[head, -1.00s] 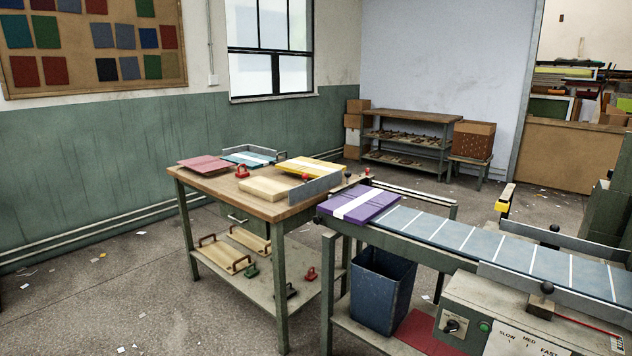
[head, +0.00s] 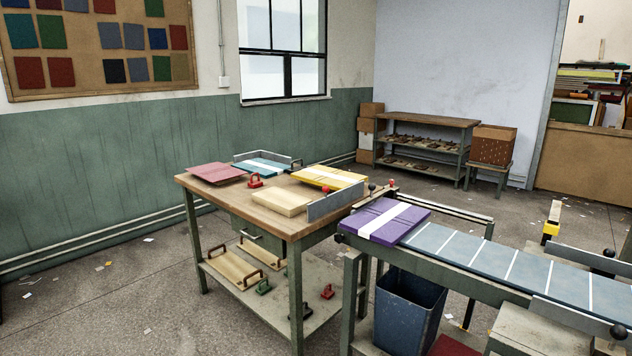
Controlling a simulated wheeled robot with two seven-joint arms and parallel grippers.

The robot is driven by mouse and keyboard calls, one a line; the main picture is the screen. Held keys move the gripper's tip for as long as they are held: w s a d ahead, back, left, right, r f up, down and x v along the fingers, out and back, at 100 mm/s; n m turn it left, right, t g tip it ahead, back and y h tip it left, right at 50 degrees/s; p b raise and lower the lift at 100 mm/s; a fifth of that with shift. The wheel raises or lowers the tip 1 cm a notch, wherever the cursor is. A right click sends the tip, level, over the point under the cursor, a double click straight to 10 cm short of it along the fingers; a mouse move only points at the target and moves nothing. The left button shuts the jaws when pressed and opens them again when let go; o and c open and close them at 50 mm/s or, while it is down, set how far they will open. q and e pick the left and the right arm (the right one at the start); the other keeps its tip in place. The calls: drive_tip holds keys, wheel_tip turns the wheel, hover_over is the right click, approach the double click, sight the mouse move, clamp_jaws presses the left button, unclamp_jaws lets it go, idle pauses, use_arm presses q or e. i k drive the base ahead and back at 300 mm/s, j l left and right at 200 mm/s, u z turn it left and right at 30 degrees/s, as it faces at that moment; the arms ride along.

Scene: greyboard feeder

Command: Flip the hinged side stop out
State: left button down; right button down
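A feeder with a blue-grey belt (head: 510,262) crossed by white lines runs to the right edge. A purple stack with a white band (head: 384,221) lies at its left end. A bar with a yellow end (head: 552,218) stands out on the belt's far side; I cannot tell whether it is the hinged side stop. An upright grey plate (head: 336,201) stands at the wooden table's right edge, near a red knob and dark knobs. Low grey rails (head: 577,312) run along the belt's near side. Neither of my grippers is in view.
The wooden-topped table (head: 233,202) holds red, teal, yellow and cream stacks. A blue bin (head: 408,305) stands under the feeder. Shelving (head: 425,150) and a stool with a box (head: 491,145) stand at the back wall. The floor at left is open, with paper scraps.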

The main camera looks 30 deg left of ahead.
sight(316, 208)
drive_tip(key=i+j, duration=0.2)
drive_tip(key=j, duration=0.15)
drive_tip(key=i+j, duration=0.15)
drive_tip(key=j, duration=0.2)
drive_tip(key=i+j+z, duration=0.1)
drive_tip(key=i+j, duration=0.25)
drive_tip(key=j, duration=0.3)
drive_tip(key=i+j, duration=0.2)
drive_tip(key=j, duration=0.15)
drive_tip(key=i+j+z, duration=0.1)
drive_tip(key=j, duration=0.25)
drive_tip(key=i+j, duration=0.2)
drive_tip(key=j, duration=0.2)
